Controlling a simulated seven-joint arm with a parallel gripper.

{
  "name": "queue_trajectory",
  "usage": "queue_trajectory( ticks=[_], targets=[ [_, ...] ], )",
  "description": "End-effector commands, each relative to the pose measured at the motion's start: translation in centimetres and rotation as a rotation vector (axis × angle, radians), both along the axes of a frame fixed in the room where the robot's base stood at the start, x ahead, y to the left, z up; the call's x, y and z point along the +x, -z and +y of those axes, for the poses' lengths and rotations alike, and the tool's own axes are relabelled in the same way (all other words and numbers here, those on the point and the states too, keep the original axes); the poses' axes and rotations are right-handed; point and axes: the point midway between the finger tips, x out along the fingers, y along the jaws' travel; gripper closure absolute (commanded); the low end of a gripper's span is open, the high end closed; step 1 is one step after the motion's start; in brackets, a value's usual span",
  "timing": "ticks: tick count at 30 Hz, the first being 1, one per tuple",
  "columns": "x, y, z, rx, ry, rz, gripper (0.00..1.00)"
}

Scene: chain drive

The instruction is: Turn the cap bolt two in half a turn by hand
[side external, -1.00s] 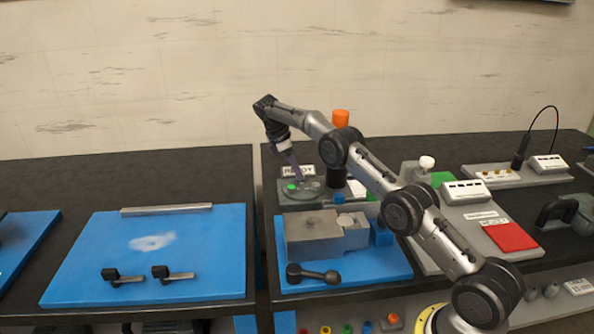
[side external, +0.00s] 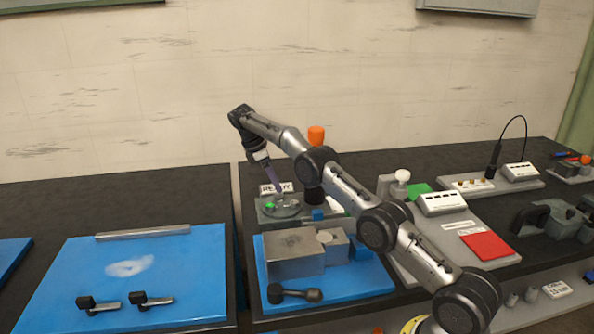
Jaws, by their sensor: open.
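My gripper (side external: 278,192) points down at a slant over the grey fixture (side external: 262,216) at the back of the middle bench. Its narrow purplish end is close above the fixture top, beside small round parts and a green spot (side external: 270,206). The jaws are open, but the gap between them is too small to see clearly. Cap bolt two cannot be picked out at this size. I cannot tell whether the gripper touches anything there.
A dark post with an orange top (side external: 316,135) stands right behind the fixture. A grey metal block (side external: 292,262) and a dark-handled lever (side external: 295,293) sit on a blue mat (side external: 375,280) in front. A red pad (side external: 486,246) lies right.

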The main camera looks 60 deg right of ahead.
Motion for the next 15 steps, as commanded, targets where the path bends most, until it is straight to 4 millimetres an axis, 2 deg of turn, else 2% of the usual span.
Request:
queue_trajectory(
  ticks=[15],
  targets=[
    [-2.3, -3.5, 0.9, -0.001, -0.001, -0.001, 0.40]
  ],
)
